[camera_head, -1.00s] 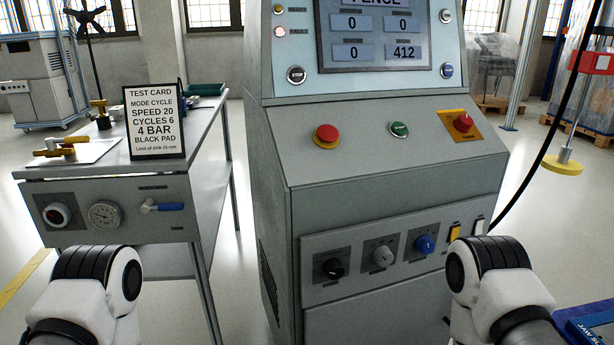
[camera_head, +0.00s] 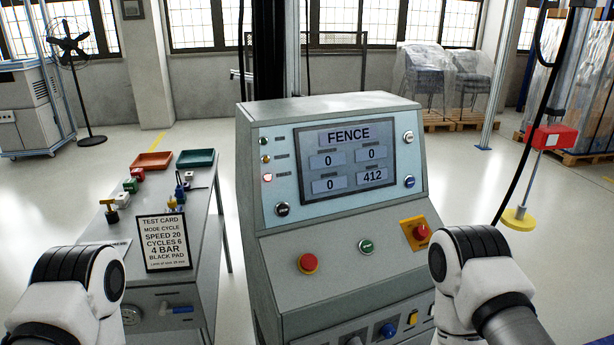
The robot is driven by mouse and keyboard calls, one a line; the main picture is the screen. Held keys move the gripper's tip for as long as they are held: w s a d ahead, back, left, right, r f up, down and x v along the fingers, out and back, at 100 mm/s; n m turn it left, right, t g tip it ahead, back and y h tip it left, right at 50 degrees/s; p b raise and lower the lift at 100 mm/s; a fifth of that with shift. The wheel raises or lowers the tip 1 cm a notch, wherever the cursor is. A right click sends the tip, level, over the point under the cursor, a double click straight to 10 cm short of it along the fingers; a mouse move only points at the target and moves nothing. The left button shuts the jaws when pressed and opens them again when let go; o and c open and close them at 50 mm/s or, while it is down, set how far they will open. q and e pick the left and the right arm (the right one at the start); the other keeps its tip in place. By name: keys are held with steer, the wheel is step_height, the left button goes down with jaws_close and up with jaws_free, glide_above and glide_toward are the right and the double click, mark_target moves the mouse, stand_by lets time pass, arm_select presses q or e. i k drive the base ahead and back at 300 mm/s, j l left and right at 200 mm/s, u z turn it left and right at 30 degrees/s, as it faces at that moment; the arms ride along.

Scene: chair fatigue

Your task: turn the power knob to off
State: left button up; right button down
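The control console (camera_head: 350,240) stands in the middle. A red rotary knob on a yellow plate (camera_head: 417,233) is at the right of its sloped panel and looks like the power knob; its label is too small to read. A red mushroom button (camera_head: 308,263) and a green button (camera_head: 366,246) sit to its left. Only links of my two arms show at the lower left and lower right. Both grippers are out of view.
A side table (camera_head: 203,235) on the left holds a test card (camera_head: 164,242), small fittings and two trays. A blue knob (camera_head: 388,329) shows at the bottom edge. A red box (camera_head: 552,137) and yellow disc (camera_head: 518,219) are at the right.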

mark_target(420, 233)
steer(key=z, duration=0.85)
